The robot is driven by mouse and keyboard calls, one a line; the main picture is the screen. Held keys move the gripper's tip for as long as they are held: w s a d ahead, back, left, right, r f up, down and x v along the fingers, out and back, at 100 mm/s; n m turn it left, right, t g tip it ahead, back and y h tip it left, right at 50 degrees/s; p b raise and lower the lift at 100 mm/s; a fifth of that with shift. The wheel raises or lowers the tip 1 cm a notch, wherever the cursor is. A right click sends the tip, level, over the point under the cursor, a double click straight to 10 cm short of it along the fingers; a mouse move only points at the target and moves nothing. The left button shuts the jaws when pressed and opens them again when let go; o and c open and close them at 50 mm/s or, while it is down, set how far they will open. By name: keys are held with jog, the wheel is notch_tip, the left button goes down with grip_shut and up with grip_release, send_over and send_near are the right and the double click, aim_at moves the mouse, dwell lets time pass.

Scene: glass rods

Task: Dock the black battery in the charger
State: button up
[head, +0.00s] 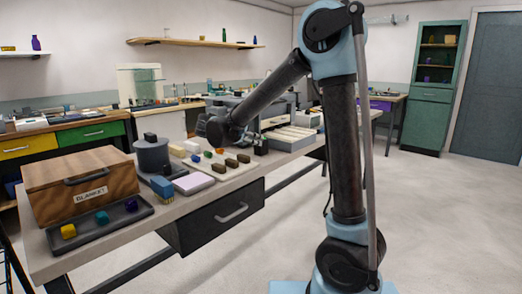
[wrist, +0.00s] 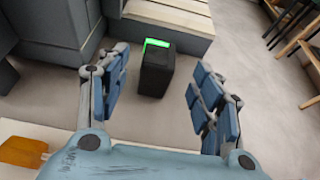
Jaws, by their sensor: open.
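A black block with a bright green strip along its top edge, which looks like the black battery (wrist: 156,72), stands upright in the wrist view. In the head view a small black block (head: 261,147) at the bench's right part appears to be the same one. My gripper (wrist: 160,80) is open, with its blue-grey fingers on either side of the block in the picture and nothing held. In the head view my gripper (head: 214,129) hangs over the bench, left of that block. I cannot tell for certain which thing is the charger.
A pale slatted unit (head: 291,137) stands right behind the black block. A dark round stand (head: 152,156) with a black piece on top is farther left, near a wooden box (head: 80,188) and a dark tray (head: 130,217). Several small coloured and brown blocks lie between.

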aim_at(259, 140)
jog(key=shift+x, duration=3.8)
grip_shut()
notch_tip(259, 140, up, 10)
jog(key=shift+f, duration=0.1)
jog(key=shift+s+d, duration=0.15)
jog(key=shift+f, duration=4.85)
